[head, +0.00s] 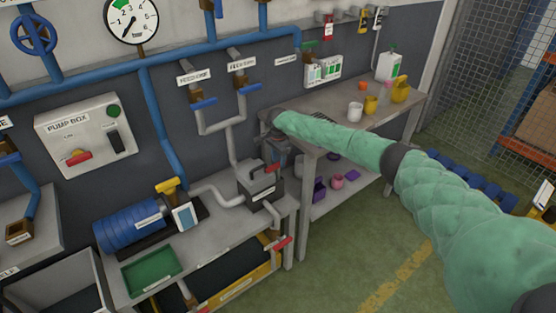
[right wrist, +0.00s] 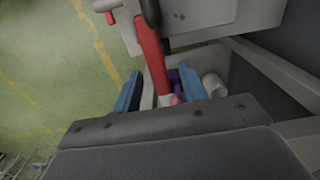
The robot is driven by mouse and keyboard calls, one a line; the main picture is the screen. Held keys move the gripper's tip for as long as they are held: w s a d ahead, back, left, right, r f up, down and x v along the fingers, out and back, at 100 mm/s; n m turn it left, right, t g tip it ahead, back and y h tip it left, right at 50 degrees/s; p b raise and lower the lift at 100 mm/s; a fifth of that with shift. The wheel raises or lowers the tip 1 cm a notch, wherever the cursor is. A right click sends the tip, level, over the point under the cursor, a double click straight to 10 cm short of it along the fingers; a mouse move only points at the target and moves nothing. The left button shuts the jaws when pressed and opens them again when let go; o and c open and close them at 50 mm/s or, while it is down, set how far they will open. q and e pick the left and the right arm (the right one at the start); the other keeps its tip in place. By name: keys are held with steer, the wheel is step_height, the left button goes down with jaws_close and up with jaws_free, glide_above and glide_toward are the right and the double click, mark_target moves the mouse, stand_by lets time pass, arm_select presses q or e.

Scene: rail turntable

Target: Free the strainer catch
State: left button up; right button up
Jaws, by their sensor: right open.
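In the head view my right gripper (head: 276,158) is small and partly hidden by my arm, just behind the strainer. My left gripper is not in view.
A blue pump (head: 130,228), a green tray (head: 150,270) and a red-handled valve (head: 283,243) are around the bench.

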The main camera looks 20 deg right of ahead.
steer(key=shift+f, duration=0.35)
steer(key=shift+s+f, duration=0.2)
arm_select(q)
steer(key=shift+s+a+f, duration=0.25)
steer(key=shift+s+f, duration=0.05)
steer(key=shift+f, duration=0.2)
arm_select(e)
steer(key=shift+f, duration=0.1)
steer(key=shift+w+f, duration=0.1)
jaws_close()
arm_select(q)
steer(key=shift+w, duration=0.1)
